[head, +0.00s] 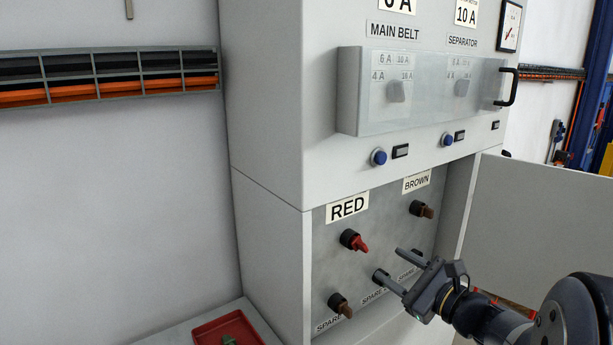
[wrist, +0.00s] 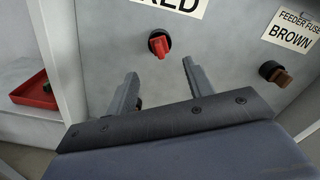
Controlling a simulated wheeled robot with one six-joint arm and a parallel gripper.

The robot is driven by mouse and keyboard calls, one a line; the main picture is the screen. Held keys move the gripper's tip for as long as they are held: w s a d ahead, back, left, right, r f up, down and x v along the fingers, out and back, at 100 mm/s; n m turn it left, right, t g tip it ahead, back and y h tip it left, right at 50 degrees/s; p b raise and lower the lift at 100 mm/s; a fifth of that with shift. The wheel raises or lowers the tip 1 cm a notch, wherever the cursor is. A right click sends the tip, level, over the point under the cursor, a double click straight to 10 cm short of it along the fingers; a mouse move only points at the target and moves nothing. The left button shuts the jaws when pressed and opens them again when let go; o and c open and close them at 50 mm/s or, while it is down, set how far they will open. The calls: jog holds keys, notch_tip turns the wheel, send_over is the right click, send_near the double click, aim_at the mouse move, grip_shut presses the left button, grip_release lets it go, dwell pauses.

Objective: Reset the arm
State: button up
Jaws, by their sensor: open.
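My gripper (head: 395,270) is in front of the lower panel of the grey cabinet, its two fingers apart with nothing between them. In the wrist view, my gripper (wrist: 160,88) points toward the panel, below a red fuse plug (wrist: 159,44). The red plug (head: 357,242) sits in its socket under the RED label (head: 347,207) in the head view. A brown plug (head: 423,210) sits under the BROWN label (head: 416,181), and it also shows in the wrist view (wrist: 280,75). Another brown plug (head: 341,304) is at a spare position lower left. My fingers partly hide the other spare positions.
A clear cover (head: 420,92) with a black handle (head: 507,86) spans the selectors above. Blue buttons (head: 379,156) stick out below it. An open cabinet door (head: 545,215) stands at the right, near my arm. A red tray (head: 232,325) lies on a ledge at the lower left.

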aim_at(367, 248)
jog(key=p+x, duration=0.2)
jog(key=x, duration=0.6)
jog(key=shift+w+r, duration=0.1)
jog(key=p+v, duration=0.1)
jog(key=v, duration=0.2)
jog(key=shift+d+r, duration=0.1)
jog(key=shift+s+p, duration=0.3)
jog(key=shift+p, duration=0.3)
jog(key=shift+w+p, duration=0.15)
jog(key=shift+p, duration=0.3)
jog(key=shift+s+d+f, duration=0.1)
jog(key=shift+s+f, duration=0.1)
jog(key=shift+s, duration=0.05)
